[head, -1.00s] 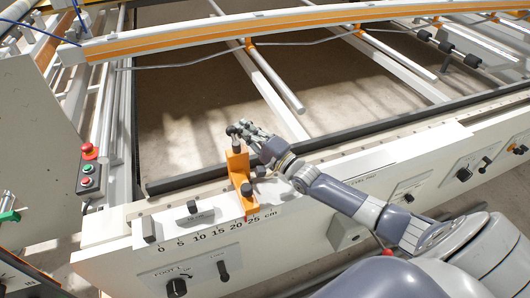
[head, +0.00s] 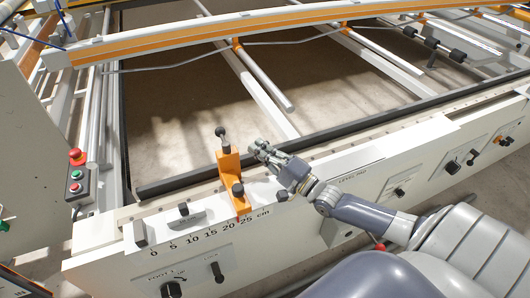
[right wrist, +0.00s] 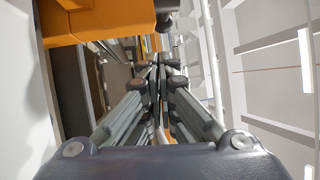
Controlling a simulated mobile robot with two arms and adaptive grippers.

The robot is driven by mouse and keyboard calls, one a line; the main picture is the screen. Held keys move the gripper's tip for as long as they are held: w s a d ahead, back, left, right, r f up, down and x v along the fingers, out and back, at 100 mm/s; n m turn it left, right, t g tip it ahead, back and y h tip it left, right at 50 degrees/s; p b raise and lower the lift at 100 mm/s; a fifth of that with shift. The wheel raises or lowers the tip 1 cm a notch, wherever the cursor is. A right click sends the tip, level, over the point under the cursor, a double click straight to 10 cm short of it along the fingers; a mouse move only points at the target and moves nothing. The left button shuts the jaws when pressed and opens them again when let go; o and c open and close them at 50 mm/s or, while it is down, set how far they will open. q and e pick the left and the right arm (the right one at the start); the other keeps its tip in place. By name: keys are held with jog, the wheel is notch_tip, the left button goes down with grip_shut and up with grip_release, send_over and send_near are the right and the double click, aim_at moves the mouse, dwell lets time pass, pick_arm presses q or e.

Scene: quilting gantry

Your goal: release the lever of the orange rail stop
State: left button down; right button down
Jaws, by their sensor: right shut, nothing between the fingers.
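The orange rail stop (head: 229,168) stands on the cream front rail, near the 20 to 25 cm marks of the scale. Its lever (head: 221,137) rises from the top as a short metal rod with a dark knob and looks close to upright. My right gripper (head: 256,148) is just right of the lever, apart from it, with its fingers shut and empty. In the right wrist view the shut fingers (right wrist: 155,66) point forward, and the orange stop (right wrist: 105,18) fills the upper left. My left gripper is not in view.
A dark knob (head: 237,188) sits low on the stop's front. Other dark knobs line the cream rail (head: 120,265). An orange-striped beam (head: 250,38) crosses the back, with open space over the bed.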

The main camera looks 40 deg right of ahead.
jog(key=shift+v, duration=0.9)
